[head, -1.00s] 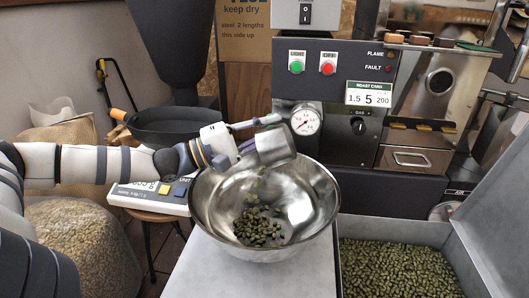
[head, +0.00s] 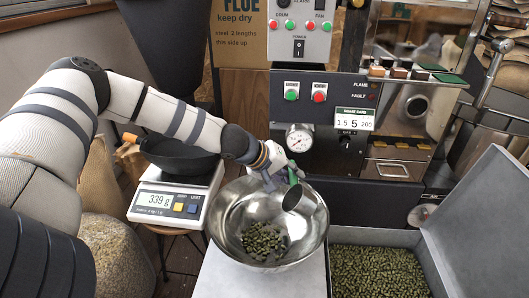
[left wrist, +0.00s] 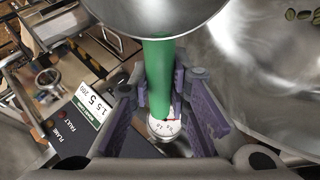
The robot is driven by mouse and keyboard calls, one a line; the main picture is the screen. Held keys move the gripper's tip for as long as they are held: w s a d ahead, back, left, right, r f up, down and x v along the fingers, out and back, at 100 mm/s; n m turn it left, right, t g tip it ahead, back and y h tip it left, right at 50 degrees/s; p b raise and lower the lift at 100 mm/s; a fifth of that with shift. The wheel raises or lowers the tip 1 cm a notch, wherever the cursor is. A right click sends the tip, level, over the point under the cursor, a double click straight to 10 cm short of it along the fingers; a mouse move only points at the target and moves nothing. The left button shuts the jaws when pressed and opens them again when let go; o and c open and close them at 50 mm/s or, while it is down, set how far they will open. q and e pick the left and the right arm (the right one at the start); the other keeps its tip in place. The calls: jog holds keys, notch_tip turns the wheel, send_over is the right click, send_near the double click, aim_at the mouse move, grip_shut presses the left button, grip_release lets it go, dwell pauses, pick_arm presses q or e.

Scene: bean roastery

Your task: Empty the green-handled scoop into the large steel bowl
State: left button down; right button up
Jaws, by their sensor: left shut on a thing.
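The large steel bowl (head: 226,208) stands on a light bench top, with a heap of green beans (head: 263,240) in its bottom. My left gripper (head: 283,178) is above the bowl's far rim, shut on the green handle of the scoop. The steel scoop (head: 297,199) hangs tilted over the right inside of the bowl, and I see no beans falling from it. In the left wrist view the green handle (left wrist: 158,75) lies between the purple finger pads, and the scoop's steel cup (left wrist: 150,12) is at the top. The cup's inside is hidden there. My right gripper is not in view.
A scale (head: 178,206) reading 339 g carries a dark pan (head: 180,157) to the left of the bowl. A grey bin of green beans (head: 375,268) is at the right. The roaster panel (head: 303,97) with its gauge rises close behind the bowl.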

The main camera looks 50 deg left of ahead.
pick_arm(q)
jog(key=g+y+p, duration=0.1)
jog(key=w+g+y+p, duration=0.1)
jog(key=shift+d+m+p, duration=0.3)
jog(key=shift+d+p, duration=0.05)
jog(key=shift+p, duration=0.05)
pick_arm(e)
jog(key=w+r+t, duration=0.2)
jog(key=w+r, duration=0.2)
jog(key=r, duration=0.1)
pick_arm(q)
jog(key=w+d+r+m+g+y+b, duration=0.1)
jog(key=w+d+g+y+b, duration=0.3)
jog(key=d+g+b, duration=0.1)
jog(key=shift+w+r+y, duration=0.2)
jog(key=shift+w+y, duration=0.05)
jog(key=shift+y, duration=0.15)
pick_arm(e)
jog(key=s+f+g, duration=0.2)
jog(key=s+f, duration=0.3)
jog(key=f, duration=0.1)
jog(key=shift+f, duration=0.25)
pick_arm(q)
jog(key=shift+a, duration=0.1)
